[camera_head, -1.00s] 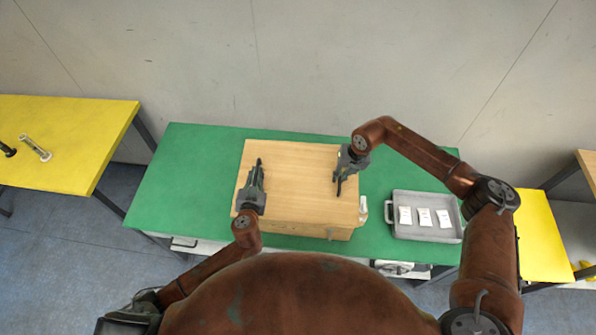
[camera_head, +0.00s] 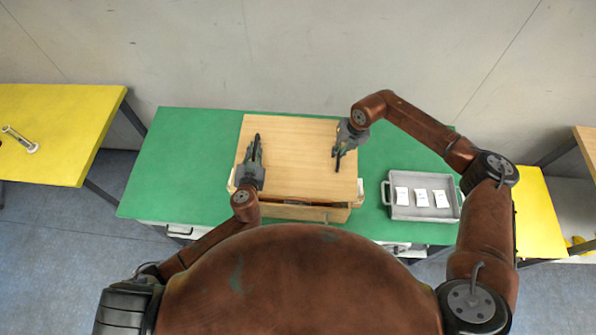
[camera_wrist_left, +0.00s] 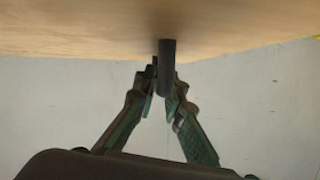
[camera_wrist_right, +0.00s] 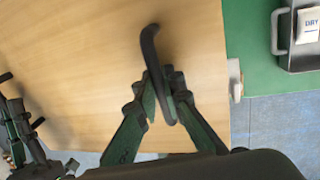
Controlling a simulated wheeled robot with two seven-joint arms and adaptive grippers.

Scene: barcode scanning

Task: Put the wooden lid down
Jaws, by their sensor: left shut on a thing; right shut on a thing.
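The wooden lid (camera_head: 298,165) is a flat light-wood panel over a wooden box (camera_head: 300,213) on the green table. A dark gap shows between the lid's front edge and the box, so the lid is raised there. My left gripper (camera_head: 254,155) is shut on the lid's left dark handle (camera_wrist_left: 168,62). My right gripper (camera_head: 342,150) is shut on the right dark handle (camera_wrist_right: 150,45). The lid also fills the top of the left wrist view (camera_wrist_left: 80,25) and much of the right wrist view (camera_wrist_right: 90,60). Most of the box's inside is hidden.
A grey tray (camera_head: 380,192) with white labelled packets (camera_head: 422,198) stands right of the box. The green table (camera_head: 180,165) is clear left of the box. Yellow tables stand at left (camera_head: 60,120) and right (camera_head: 540,215). A pale handheld device (camera_head: 20,140) lies on the left one.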

